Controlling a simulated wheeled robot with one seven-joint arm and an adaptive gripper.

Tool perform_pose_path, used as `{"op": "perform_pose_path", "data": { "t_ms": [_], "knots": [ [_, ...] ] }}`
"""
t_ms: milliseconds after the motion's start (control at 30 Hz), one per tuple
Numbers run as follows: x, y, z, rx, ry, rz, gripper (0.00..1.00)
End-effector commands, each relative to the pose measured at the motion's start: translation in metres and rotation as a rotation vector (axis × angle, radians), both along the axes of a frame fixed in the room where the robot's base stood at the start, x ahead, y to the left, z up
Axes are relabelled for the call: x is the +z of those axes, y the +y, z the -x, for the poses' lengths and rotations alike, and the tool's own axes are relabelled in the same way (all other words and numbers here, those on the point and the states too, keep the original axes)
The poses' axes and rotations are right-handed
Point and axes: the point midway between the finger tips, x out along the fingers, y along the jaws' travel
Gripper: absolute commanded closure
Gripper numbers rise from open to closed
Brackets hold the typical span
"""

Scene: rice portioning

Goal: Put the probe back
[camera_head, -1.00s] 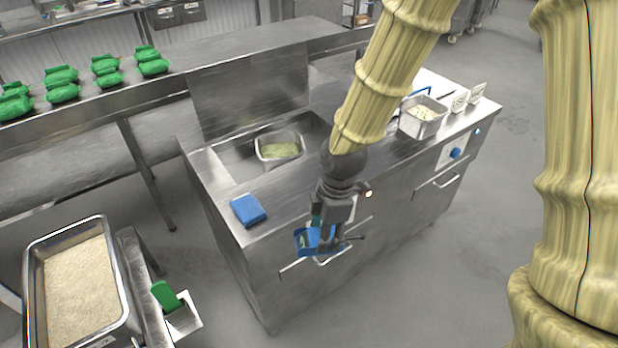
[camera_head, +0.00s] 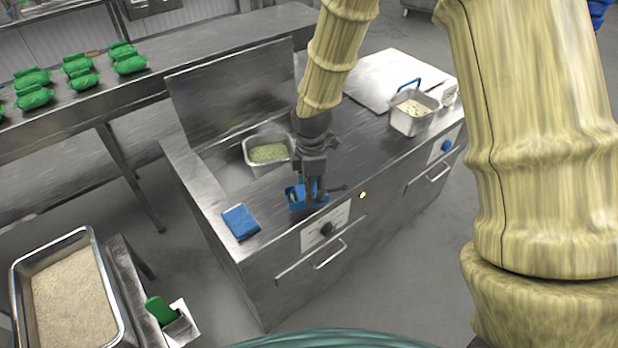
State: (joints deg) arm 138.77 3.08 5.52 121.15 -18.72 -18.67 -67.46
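My gripper (camera_head: 315,190) is dark grey and points down over the front part of the steel counter. A blue item with a small greenish patch, which looks like the probe (camera_head: 296,197), is at its fingertips and moves with it. A short dark rod sticks out to the right of the fingers; I cannot tell whether it belongs to the probe. The fingers hide part of the blue item, and I cannot tell whether it touches the counter. I cannot make out a holder for the probe.
A blue cloth-like block (camera_head: 241,222) lies at the counter's front left. A pan with green contents (camera_head: 268,154) sits in the recess behind. A blue-handled steel pan (camera_head: 412,120) stands right. A rice tray (camera_head: 97,262) and green scoop (camera_head: 161,310) are lower left.

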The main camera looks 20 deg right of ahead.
Motion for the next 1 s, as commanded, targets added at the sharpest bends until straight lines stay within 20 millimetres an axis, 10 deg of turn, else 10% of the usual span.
{"op": "perform_pose_path", "data": {
  "t_ms": [300,1000],
  "knots": [
    [-0.003,-0.010,-0.046,0.001,0.000,-0.001,0.74],
    [-0.040,-0.011,-0.049,0.001,-0.001,0.000,0.74]
  ]
}}
